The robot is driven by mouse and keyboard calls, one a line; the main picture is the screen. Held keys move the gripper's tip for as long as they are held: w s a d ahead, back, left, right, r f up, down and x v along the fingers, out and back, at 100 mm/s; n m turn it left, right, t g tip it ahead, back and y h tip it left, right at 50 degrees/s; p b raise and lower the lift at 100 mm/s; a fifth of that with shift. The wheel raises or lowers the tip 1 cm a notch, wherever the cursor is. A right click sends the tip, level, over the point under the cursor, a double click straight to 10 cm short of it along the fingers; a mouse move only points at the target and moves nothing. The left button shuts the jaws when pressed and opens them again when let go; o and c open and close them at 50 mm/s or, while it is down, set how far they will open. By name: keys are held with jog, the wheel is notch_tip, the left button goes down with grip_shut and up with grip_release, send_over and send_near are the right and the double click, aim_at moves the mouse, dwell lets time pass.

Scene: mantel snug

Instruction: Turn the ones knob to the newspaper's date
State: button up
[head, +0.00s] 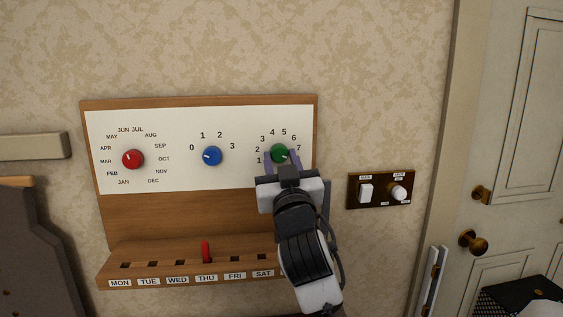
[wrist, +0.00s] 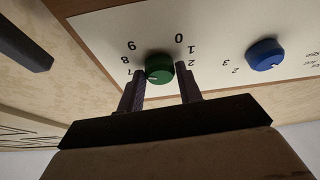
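The ones knob is the green knob (head: 280,153) at the right of the white panel, ringed by digits. In the wrist view the green knob (wrist: 159,66) sits between my two fingertips. My gripper (head: 283,160) faces the panel, its purple fingers one on each side of the knob. In the wrist view my gripper (wrist: 161,80) is open, with a gap at the right finger; I cannot tell whether the left finger touches. The knob's white mark points roughly toward 7; the exact digit is unclear. I see no newspaper with a readable date.
A blue knob (head: 212,156) with digits 0 to 3 and a red month knob (head: 133,159) share the panel. A red peg (head: 206,251) stands at THU on the wooden shelf (head: 115,270). A switch plate (head: 380,190) and a door (head: 510,130) are at the right.

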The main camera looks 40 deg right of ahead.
jog(key=c, duration=0.5)
jog(key=shift+o, duration=0.2)
jog(key=shift+n+b, duration=0.3)
jog(key=shift+n, duration=0.1)
jog(key=n+y+b, duration=0.1)
jog(key=n, duration=0.1)
jog(key=n+t+y+b, duration=0.1)
jog(key=shift+s+d+f+n+y, duration=0.1)
jog(key=shift+d+f+n+y, duration=0.1)
jog(key=shift+n+y, duration=0.15)
jog(key=n+y, duration=0.1)
jog(key=n, duration=0.1)
jog(key=n+b, duration=0.1)
jog(key=n, duration=0.1)
jog(key=n+y+b, duration=0.1)
jog(key=n, duration=0.1)
jog(key=shift+s+d+r+y, duration=0.1)
jog(key=shift+r+y, duration=0.15)
jog(key=shift+y, duration=0.1)
jog(key=n+y, duration=0.1)
jog(key=n, duration=0.2)
jog(key=n+g+y+b, duration=0.1)
jog(key=n, duration=0.2)
jog(key=shift+r, duration=0.2)
jog(key=shift+d, duration=0.1)
jog(key=o, duration=1)
